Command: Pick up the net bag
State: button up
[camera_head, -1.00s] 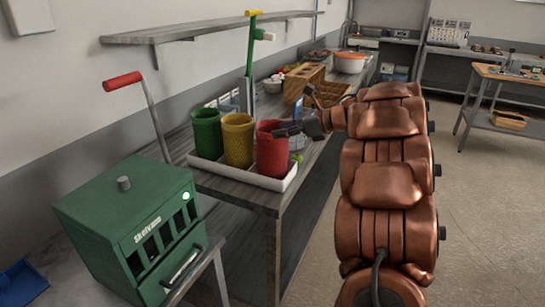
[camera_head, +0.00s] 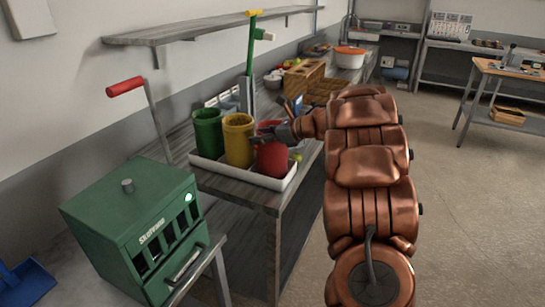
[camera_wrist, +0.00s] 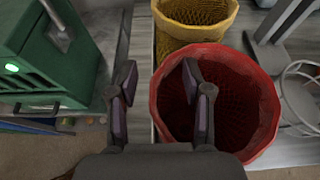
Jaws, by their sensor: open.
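No separate net bag can be made out. Three round containers with net-like walls stand in a row: green (camera_head: 208,131), yellow (camera_head: 238,141) and red (camera_head: 273,158). The wrist view shows mesh texture inside the yellow one (camera_wrist: 196,12) and the red one (camera_wrist: 240,88). My gripper (camera_head: 258,137) is above the red container's rim, partly covering it in the head view. In the wrist view my gripper (camera_wrist: 158,78) is open and empty, its right finger over the red opening and its left finger outside the left rim. Contact cannot be told.
The containers stand in a white tray (camera_head: 240,176) on a grey bench. A green upright post (camera_head: 250,60) stands behind the containers.

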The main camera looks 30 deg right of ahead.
grip_shut()
dwell(0.4)
jog(key=shift+r, duration=0.1)
